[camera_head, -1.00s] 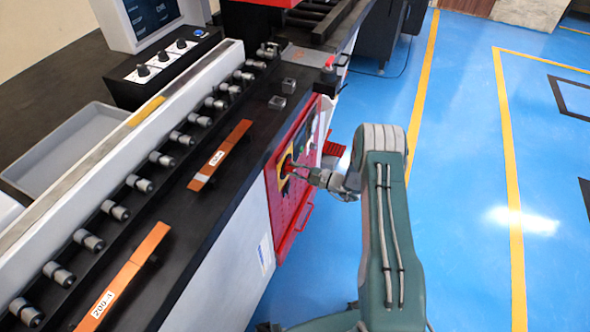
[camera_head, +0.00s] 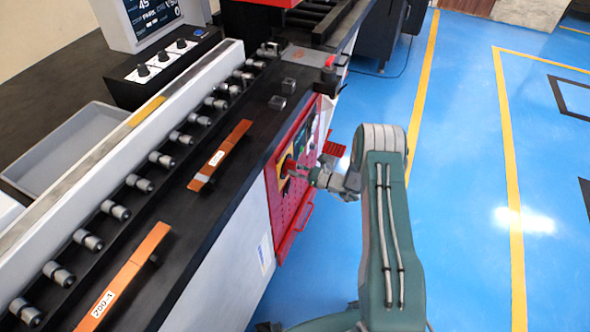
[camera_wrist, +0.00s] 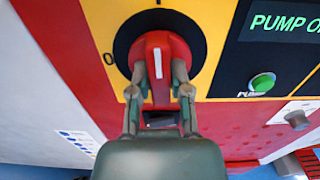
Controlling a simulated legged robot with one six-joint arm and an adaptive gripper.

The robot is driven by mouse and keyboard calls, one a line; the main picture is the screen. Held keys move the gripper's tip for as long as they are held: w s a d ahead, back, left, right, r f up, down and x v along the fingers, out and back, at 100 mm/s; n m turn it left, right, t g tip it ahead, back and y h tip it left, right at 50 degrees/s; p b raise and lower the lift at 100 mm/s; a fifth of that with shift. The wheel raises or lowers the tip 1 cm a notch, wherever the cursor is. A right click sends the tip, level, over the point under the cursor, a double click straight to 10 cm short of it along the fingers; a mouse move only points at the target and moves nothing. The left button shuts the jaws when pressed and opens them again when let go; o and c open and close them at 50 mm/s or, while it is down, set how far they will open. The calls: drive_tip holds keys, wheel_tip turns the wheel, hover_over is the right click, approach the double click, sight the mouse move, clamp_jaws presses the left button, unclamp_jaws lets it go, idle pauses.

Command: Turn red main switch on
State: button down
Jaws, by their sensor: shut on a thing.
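The red main switch (camera_wrist: 158,46) is a knob with a white line, set on a black round dial in a yellow plate. Its white line stands nearly upright in the wrist view, and a "0" is printed to the left of the dial. My gripper (camera_wrist: 160,72) is shut on the red knob, one finger on each side. In the head view the switch (camera_head: 290,166) is a small red spot on the red front panel, partly covered by my gripper (camera_head: 299,172).
Right of the switch are a green PUMP button (camera_wrist: 262,82) and a lit display (camera_wrist: 285,22) reading "PUMP O", cut off by the frame edge. Blue floor (camera_head: 465,200) is clear at right.

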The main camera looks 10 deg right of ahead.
drive_tip(key=shift+f+m, duration=0.2)
drive_tip(key=shift+m, duration=0.1)
drive_tip(key=c, duration=0.6)
unclamp_jaws()
drive_tip(key=shift+o, duration=0.2)
drive_tip(key=shift+r, duration=0.1)
drive_tip(key=v, duration=1.2)
drive_tip(key=shift+w, duration=0.15)
